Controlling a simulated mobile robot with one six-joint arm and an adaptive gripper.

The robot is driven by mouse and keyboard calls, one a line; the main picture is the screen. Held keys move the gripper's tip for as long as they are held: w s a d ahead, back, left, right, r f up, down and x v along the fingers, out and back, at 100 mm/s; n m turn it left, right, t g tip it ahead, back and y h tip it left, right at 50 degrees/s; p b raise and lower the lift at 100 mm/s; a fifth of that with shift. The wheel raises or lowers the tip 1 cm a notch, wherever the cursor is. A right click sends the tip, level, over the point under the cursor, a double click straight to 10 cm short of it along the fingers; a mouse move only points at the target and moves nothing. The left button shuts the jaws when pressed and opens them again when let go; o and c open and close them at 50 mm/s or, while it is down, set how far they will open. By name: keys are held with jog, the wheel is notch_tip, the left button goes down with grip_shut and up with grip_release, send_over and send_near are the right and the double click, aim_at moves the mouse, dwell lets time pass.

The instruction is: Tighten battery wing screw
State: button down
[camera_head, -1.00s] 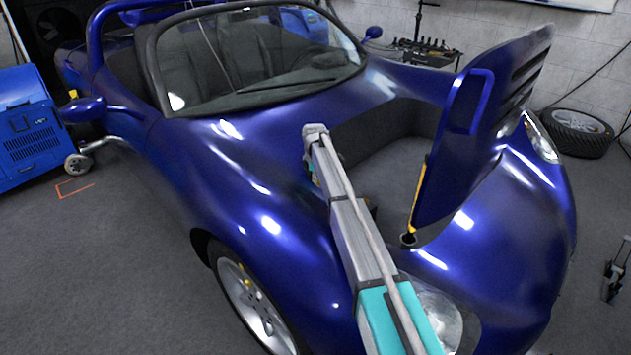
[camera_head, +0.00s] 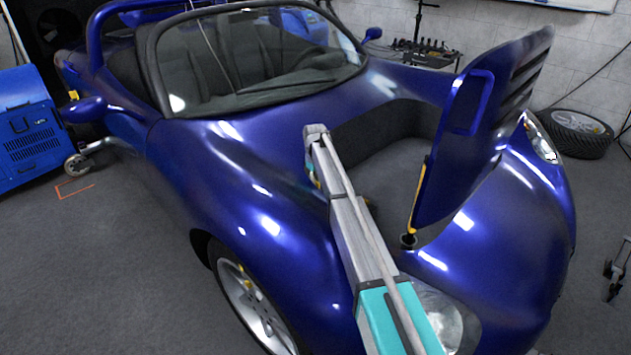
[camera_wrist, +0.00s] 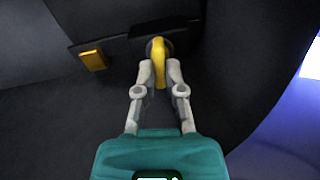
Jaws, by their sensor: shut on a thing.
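The yellow wing screw (camera_wrist: 159,52) stands in the upper middle of the wrist view, with a dark round base behind it on a dark block. My gripper (camera_wrist: 160,75) is shut on the wing screw, with one grey finger on each side of its lower part. The block, likely the battery (camera_wrist: 140,28), is dark and hard to make out. In the head view my arm reaches into the open front compartment of the blue car (camera_head: 290,215); the gripper and screw are hidden there behind the arm and bodywork.
A small yellow block (camera_wrist: 94,60) sits left of the screw. The raised blue hood (camera_head: 470,140) stands at the right of the compartment, apart from my arm. Dark compartment walls surround the gripper. A blue cabinet (camera_head: 30,135) stands far left.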

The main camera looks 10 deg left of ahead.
jog(key=m, duration=0.6)
jog(key=shift+s+d, duration=0.2)
jog(key=m, duration=0.7)
jog(key=shift+d, duration=0.1)
jog(key=c, duration=0.7)
grip_release()
jog(key=shift+w, duration=0.1)
jog(key=shift+c, duration=0.2)
